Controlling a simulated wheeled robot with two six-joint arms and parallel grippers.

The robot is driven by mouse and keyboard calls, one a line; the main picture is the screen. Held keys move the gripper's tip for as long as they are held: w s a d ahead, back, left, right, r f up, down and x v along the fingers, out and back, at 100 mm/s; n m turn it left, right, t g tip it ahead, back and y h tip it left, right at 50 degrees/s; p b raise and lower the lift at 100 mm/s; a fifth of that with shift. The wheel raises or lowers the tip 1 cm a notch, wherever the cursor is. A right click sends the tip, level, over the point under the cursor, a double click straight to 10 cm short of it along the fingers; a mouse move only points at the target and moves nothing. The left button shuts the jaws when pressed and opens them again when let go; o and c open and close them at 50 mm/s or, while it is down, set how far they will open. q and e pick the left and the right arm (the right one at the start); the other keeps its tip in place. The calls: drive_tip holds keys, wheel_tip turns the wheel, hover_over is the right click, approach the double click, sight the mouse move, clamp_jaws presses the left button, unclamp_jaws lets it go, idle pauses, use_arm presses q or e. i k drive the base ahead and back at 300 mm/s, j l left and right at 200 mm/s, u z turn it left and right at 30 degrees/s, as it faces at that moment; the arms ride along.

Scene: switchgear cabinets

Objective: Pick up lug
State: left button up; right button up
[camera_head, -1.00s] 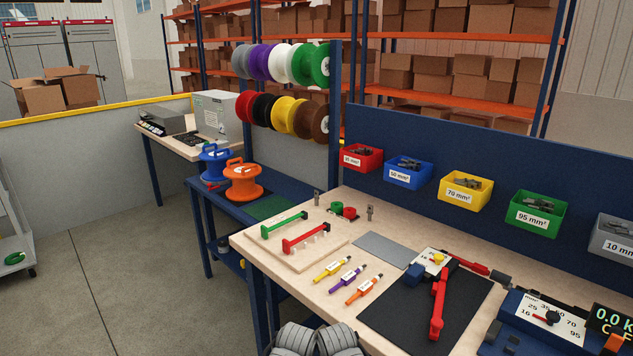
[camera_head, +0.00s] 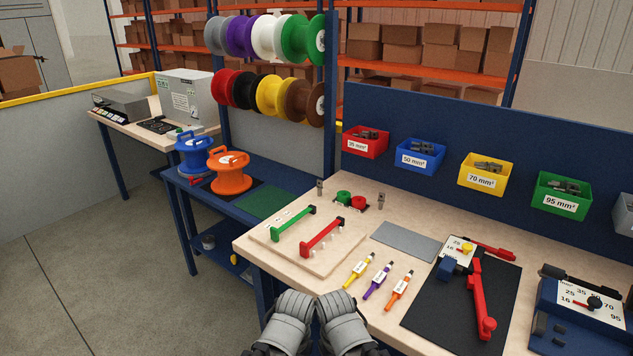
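Two small grey metal lugs stand upright on the wooden workbench, one (camera_head: 319,187) behind the green handle and one (camera_head: 380,201) right of the red and green rings. More dark grey lug-like pieces lie in the labelled bins on the blue panel: the red 35 mm² bin (camera_head: 366,146), blue 50 mm² bin (camera_head: 420,161), yellow 70 mm² bin (camera_head: 486,179) and green 95 mm² bin (camera_head: 562,201).
The workbench (camera_head: 345,195) carries a board with green and red handles (camera_head: 322,237), several markers (camera_head: 378,282), a grey plate (camera_head: 405,242) and a red-handled crimping tool (camera_head: 480,300) on a black mat. A die-selector unit (camera_head: 580,310) sits at right. Floor is clear at left.

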sight(319, 183)
drive_tip(key=i+j+z, duration=0.1)
drive_tip(key=j, duration=0.25)
drive_tip(key=i+j+z, duration=0.1)
drive_tip(key=j, duration=0.3)
drive_tip(key=i+j+z, duration=0.1)
drive_tip(key=j, duration=0.25)
drive_tip(key=i+j, duration=0.2)
drive_tip(key=j, duration=0.2)
drive_tip(key=i+j+z, duration=0.15)
drive_tip(key=j, duration=0.25)
